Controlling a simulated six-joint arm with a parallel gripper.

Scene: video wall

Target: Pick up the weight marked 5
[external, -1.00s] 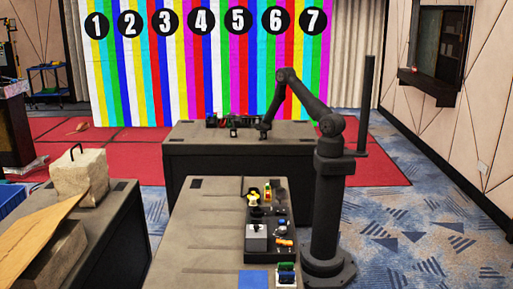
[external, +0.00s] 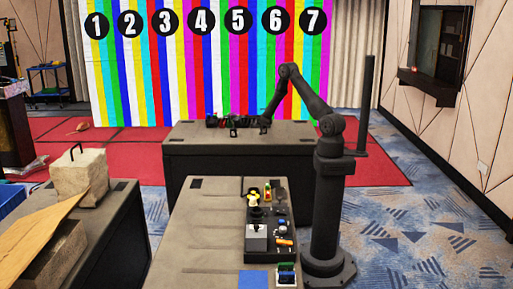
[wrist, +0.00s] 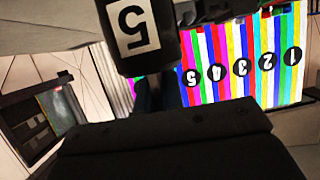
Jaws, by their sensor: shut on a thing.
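The weight marked 5 (wrist: 130,30) is a dark cylinder with a white label bearing a black 5. It fills the upper middle of the wrist view, which is upside down. My gripper (external: 264,124) is shut on this weight above the back table (external: 240,150). In the external view the weight is too small and dark to separate clearly from my gripper. I cannot tell how much gap there is between it and the tabletop.
More dark weights (external: 213,121) stand left of my gripper on the back table. A striped wall (external: 145,85) with numbered discs is behind. The front table (external: 205,235) carries a black control panel (external: 257,257). A stone block (external: 80,175) with a handle sits at left.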

